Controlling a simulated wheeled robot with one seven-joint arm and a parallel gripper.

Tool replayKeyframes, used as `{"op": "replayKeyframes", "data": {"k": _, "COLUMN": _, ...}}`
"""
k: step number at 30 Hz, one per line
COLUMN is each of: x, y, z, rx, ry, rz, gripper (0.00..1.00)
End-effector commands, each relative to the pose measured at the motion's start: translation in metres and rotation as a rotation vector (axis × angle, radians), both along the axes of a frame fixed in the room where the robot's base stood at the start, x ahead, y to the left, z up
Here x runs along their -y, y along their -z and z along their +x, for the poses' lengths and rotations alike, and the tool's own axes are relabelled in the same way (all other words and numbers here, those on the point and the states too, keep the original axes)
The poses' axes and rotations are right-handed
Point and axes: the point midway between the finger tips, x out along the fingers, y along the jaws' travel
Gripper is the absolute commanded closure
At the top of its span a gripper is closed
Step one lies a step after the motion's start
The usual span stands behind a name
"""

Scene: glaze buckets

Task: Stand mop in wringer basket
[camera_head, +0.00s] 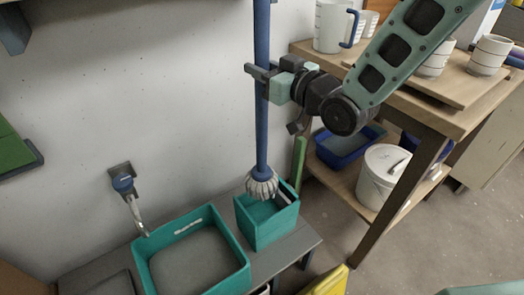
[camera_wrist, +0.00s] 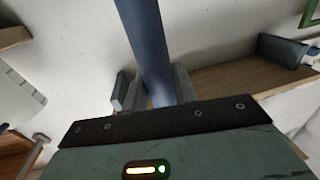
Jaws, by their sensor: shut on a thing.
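The mop has a long blue handle (camera_head: 262,120) and a pale stringy head (camera_head: 262,184), and it hangs upright in the head view. My gripper (camera_head: 261,74) is shut on the handle well above the mop head. The handle (camera_wrist: 149,50) also shows between the fingers (camera_wrist: 155,92) in the wrist view. The wringer basket seems to be the tall teal box (camera_head: 265,223) on the bench. The mop head is at the height of its rim and overlaps its opening in the picture. I cannot tell whether the head is inside or just above it.
A wide teal basin (camera_head: 238,276) stands left of the box on the grey bench (camera_head: 292,243), below a wall tap (camera_head: 124,184). To the right is a wooden table (camera_head: 455,117) with white pitchers and cups. A white bucket (camera_head: 375,185) and blue tub (camera_head: 338,153) sit on its lower shelf.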

Motion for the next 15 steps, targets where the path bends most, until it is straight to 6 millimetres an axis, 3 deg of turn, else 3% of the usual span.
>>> {"op": "replayKeyframes", "data": {"k": 3, "x": -0.001, "y": 0.035, "z": 0.000, "rx": -0.006, "ry": -0.001, "rz": -0.003, "gripper": 1.00}}
{"op": "replayKeyframes", "data": {"k": 9, "x": 0.000, "y": 0.083, "z": 0.000, "rx": -0.003, "ry": 0.000, "rz": -0.001, "gripper": 1.00}}
{"op": "replayKeyframes", "data": {"k": 15, "x": 0.000, "y": 0.111, "z": 0.000, "rx": 0.000, "ry": 0.000, "rz": 0.000, "gripper": 1.00}}
